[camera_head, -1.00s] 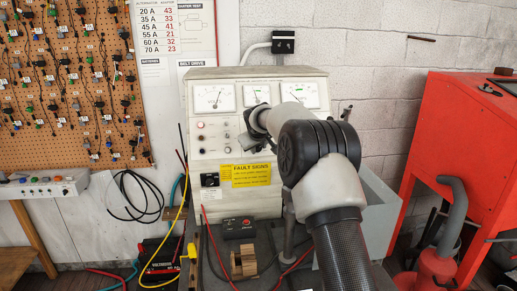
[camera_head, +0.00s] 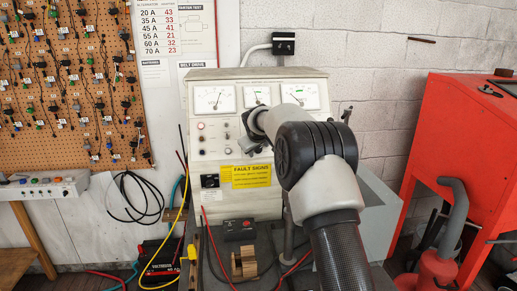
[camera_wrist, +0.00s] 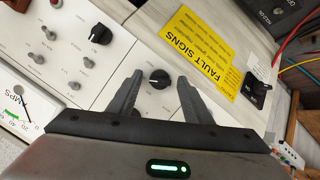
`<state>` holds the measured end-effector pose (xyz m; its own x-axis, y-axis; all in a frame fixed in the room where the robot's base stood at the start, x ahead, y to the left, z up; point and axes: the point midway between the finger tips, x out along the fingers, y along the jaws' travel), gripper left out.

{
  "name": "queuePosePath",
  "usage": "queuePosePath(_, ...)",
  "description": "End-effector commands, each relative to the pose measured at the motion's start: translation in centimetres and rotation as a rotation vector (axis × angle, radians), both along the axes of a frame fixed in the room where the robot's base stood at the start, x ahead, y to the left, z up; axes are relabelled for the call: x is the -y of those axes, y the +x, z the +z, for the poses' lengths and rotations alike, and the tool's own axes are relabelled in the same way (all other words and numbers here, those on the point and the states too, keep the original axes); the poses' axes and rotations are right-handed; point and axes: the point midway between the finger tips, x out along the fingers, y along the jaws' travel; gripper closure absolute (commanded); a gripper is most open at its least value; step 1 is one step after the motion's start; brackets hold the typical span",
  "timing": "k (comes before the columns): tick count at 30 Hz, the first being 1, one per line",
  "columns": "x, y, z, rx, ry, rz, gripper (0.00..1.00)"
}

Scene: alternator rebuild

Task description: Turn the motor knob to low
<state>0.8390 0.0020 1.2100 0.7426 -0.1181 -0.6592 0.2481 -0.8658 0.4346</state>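A round black knob (camera_wrist: 159,79) with a small pale mark sits on the white test panel (camera_wrist: 120,70). In the wrist view it lies between the two fingertips of my gripper (camera_wrist: 160,77), which is open. The fingers stand on either side of the knob with gaps; I cannot tell how far they are from the panel. No label naming the knob is readable. In the head view my gripper (camera_head: 250,146) is at the front of the grey-white test bench (camera_head: 215,135), and my arm hides the panel behind it.
Another black knob (camera_wrist: 100,33) and several toggle switches are to the left in the wrist view. A yellow FAULT SIGNS label (camera_wrist: 198,52) and a black switch (camera_wrist: 258,90) are to the right. A red cabinet (camera_head: 450,125) stands at the right; cables hang below the bench.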

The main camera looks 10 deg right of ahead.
Motion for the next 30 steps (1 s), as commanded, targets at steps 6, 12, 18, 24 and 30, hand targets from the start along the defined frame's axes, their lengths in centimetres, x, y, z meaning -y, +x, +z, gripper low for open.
queuePosePath(6, 0.0, -0.2, 0.1, 0.0, 0.0, 0.0, 0.55)
queuePosePath(12, -0.4, -2.1, 1.9, 0.003, 0.001, 0.001, 0.55)
queuePosePath(18, -0.9, -5.7, 5.1, 0.004, 0.0, 0.0, 0.55)
queuePosePath(24, -1.5, -9.3, 8.2, 0.003, 0.001, 0.0, 0.55)
queuePosePath(30, -1.9, -11.8, 10.5, 0.002, 0.0, 0.001, 0.55)
